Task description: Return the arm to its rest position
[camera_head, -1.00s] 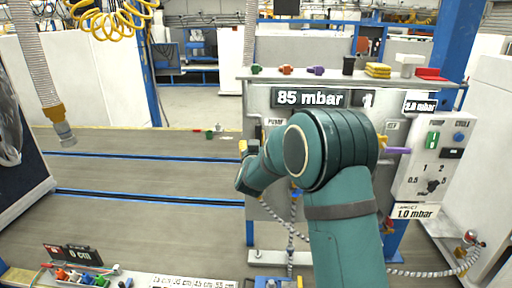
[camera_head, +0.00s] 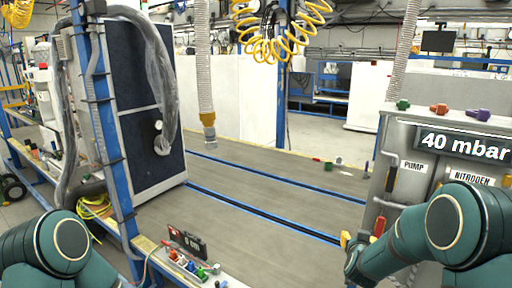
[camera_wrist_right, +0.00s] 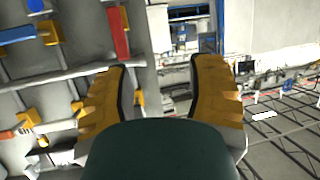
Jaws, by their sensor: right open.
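My right arm (camera_head: 430,235) comes in at the lower right of the head view, bent, in front of the charging panel (camera_head: 404,140). Its gripper (camera_head: 348,243) shows only in part there, beside the panel's left edge. In the right wrist view the two yellow fingers of the right gripper (camera_wrist_right: 160,90) stand apart with nothing between them. My left arm (camera_head: 62,245) shows at the lower left of the head view; its gripper is out of frame.
The panel display reads 40 mbar (camera_head: 465,146), above the PUMP and NITROGEN labels. A red handle (camera_wrist_right: 118,32) and valves stand close left of the right gripper. A hose (camera_head: 205,70) hangs over the long table (camera_head: 250,180). A dark upright panel (camera_head: 150,150) stands left.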

